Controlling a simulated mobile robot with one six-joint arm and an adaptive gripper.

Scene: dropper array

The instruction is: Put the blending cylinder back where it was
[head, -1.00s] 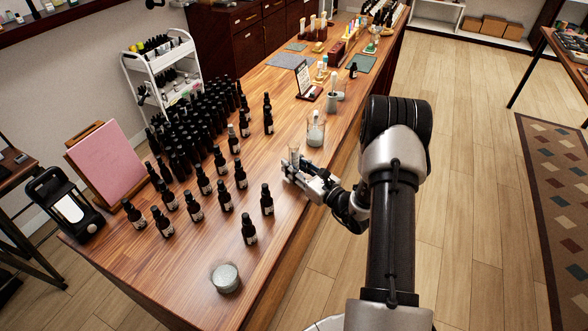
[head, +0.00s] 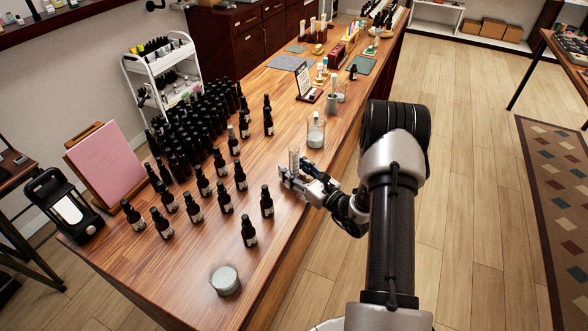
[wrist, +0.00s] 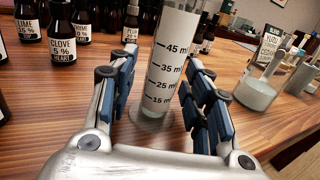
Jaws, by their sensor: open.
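The blending cylinder (wrist: 172,62) is a clear graduated cylinder with black volume marks and pale contents. It stands upright on the wooden counter (head: 170,260). It also shows in the head view (head: 294,160), partly hidden by my gripper. My gripper (head: 287,177) is low over the counter at the cylinder. In the wrist view my gripper (wrist: 158,100) is open, with one blue-padded finger on each side of the cylinder. Visible space separates the left finger from the glass. The right finger is close to the glass, and I cannot tell whether it touches.
Dark dropper bottles (head: 225,200) stand in a group left of the gripper. A beaker with a pipette (head: 316,130) stands just beyond the cylinder. A glass jar (head: 225,280) stands near the counter's front end.

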